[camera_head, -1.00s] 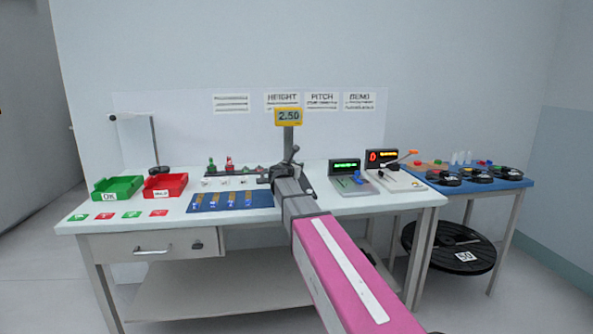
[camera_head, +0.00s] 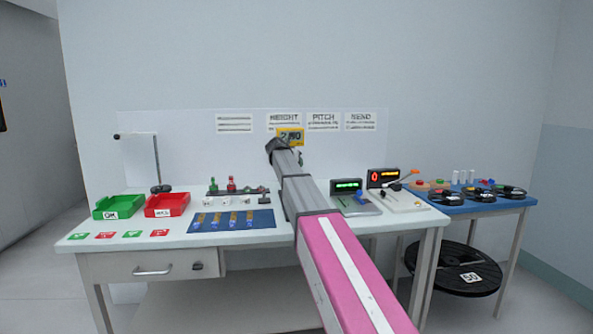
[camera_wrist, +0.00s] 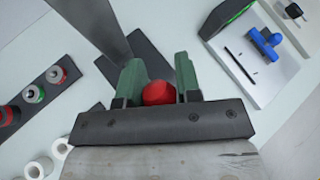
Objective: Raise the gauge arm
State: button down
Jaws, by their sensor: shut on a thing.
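The height gauge shows its yellow display (camera_head: 291,136) at the back middle of the bench in the head view, partly covered by my arm; its digits are not clear. In the wrist view a grey post (camera_wrist: 95,28) rises from a dark base plate (camera_wrist: 148,62). A red knob (camera_wrist: 158,93) sits between the two green fingers of my gripper (camera_wrist: 159,80), which is shut on it. The rest of the gauge arm is hidden behind the knob and gripper. In the head view my own arm hides the gripper's fingers and the knob.
A green bin (camera_head: 118,207) and a red bin (camera_head: 166,205) stand at the left. A blue mat (camera_head: 232,221) with several strips lies left of my arm. A green-lit device (camera_head: 347,187) and a red-lit lever device (camera_head: 384,178) stand right. A blue table (camera_head: 480,205) holds black reels.

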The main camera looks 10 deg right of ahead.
jog(key=shift+w+r+g, duration=0.25)
jog(key=shift+w+g, duration=0.05)
jog(key=shift+w, duration=0.2)
jog(key=shift+w+r+g, duration=0.25)
jog(key=shift+w+g, duration=0.05)
jog(key=shift+w, duration=0.2)
jog(key=shift+n, duration=0.3)
jog(key=c, duration=0.8)
grip_release()
jog(key=v, duration=1.1)
jog(key=shift+d, duration=0.1)
